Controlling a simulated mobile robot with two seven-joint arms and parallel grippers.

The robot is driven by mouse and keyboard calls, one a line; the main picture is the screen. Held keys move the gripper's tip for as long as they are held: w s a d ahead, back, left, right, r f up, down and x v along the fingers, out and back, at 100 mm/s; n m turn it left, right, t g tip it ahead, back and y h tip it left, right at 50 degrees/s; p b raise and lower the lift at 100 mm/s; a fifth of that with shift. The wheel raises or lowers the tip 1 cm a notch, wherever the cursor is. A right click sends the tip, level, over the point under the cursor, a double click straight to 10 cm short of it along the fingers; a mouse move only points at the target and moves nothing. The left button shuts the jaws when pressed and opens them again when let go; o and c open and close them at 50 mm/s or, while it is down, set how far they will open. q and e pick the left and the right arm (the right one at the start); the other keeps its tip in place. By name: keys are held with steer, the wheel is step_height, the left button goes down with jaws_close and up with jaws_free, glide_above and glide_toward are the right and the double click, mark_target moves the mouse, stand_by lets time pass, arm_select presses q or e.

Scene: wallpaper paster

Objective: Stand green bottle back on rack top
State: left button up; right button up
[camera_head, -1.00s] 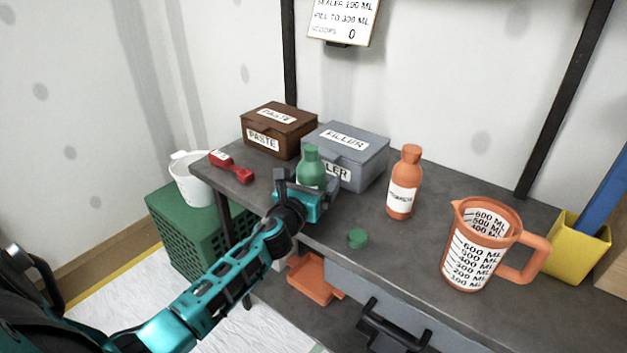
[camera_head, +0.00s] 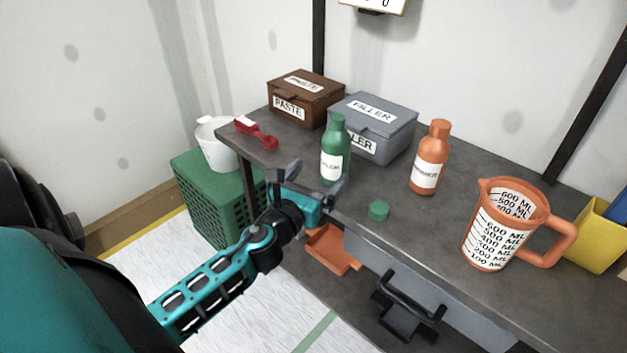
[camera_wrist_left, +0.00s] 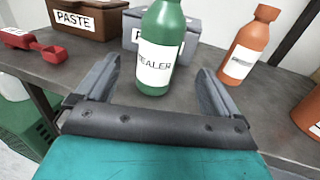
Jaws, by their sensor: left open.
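The green bottle (camera_head: 335,150) stands upright on the dark grey rack top (camera_head: 300,158), its white label facing me. In the left wrist view the bottle (camera_wrist_left: 158,48) shows its sealer label, just beyond and between my fingertips. My left gripper (camera_head: 317,178) is open and empty at the front edge of the top, on the near side of the bottle. In the left wrist view the fingers (camera_wrist_left: 158,80) are spread wide with clear gaps to the bottle. My right gripper is not seen.
Behind the bottle are a grey filler box (camera_head: 385,115) and a brown paste box (camera_head: 310,95). An orange bottle (camera_head: 430,155) and an orange measuring jug (camera_head: 495,245) stand to the right. A red scoop (camera_head: 256,133) lies left. A drawer handle (camera_head: 410,297) sticks out below.

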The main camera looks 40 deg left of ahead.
arm_select(q)
steer(key=s+d+f+n+g+h, duration=0.2)
steer(key=s+d+f+n, duration=0.5)
steer(key=n, duration=0.8)
steer(key=s+d+f+n+g+h, duration=0.3)
steer(key=s+d+f+n+g, duration=0.2)
steer(key=n, duration=1.1)
steer(key=s+d+f, duration=0.3)
steer(key=d+f, duration=0.1)
steer(key=shift+s+f, duration=0.3)
steer(key=shift+s+a+r+p, duration=0.1)
steer(key=shift+a+r+p, duration=0.1)
steer(key=shift+r+p, duration=0.85)
